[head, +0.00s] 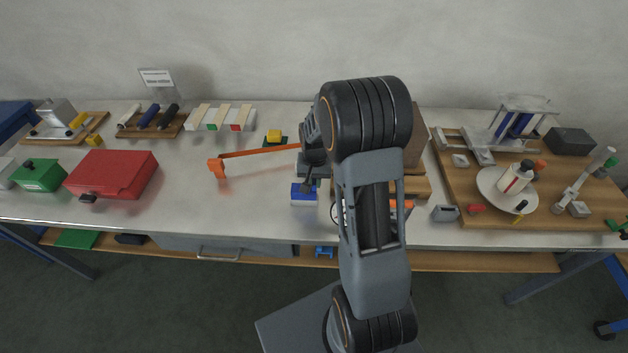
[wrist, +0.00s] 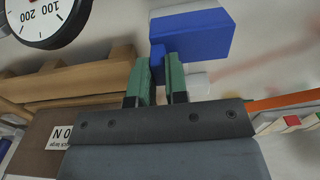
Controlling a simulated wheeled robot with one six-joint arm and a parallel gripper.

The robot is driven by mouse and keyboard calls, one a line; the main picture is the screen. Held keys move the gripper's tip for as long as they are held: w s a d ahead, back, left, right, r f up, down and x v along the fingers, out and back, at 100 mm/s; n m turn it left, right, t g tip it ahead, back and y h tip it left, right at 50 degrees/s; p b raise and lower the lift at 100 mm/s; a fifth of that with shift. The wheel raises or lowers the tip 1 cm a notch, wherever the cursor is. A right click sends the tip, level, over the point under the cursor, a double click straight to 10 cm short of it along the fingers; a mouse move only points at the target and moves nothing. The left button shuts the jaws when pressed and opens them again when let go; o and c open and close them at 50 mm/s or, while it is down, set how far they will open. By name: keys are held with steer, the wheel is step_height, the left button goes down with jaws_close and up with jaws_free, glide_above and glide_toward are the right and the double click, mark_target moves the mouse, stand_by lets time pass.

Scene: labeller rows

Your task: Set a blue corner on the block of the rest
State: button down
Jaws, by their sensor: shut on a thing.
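A blue corner (head: 303,188) shows in the head view just under my gripper (head: 308,184), over a pale block (head: 304,201) near the front of the table. In the wrist view the blue corner (wrist: 195,34) is a broad blue piece with a narrow part between the green pads of my gripper (wrist: 157,76). The gripper is shut on that narrow part. The pale block (wrist: 185,7) shows at the edge of the blue. I cannot tell whether the corner touches the block. My arm hides part of the area to the right.
An orange bar (head: 258,152) lies left of my gripper. A round dial (wrist: 42,14) and wooden pieces (wrist: 75,78) are close by in the wrist view. A yellow block (head: 274,135) stands behind. A red case (head: 112,174) is far left; a wooden board (head: 560,211) is right.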

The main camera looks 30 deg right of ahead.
mark_target(314, 189)
steer(key=shift+f+b, duration=1.65)
steer(key=shift+f, duration=0.4)
steer(key=c, duration=1.1)
jaws_free()
steer(key=shift+o, duration=0.2)
step_height(314, 189, up, 14)
steer(key=shift+f, duration=0.2)
steer(key=s+a+r+n+t, duration=0.2)
steer(key=s+a, duration=0.3)
steer(key=s, duration=0.3)
steer(key=s+a+r+n+t, duration=0.1)
steer(key=s+a+r+n, duration=0.1)
steer(key=s, duration=0.6)
steer(key=a+n, duration=0.1)
steer(key=a, duration=0.1)
steer(key=shift+a+n+t, duration=0.35)
steer(key=shift+n+t, duration=0.05)
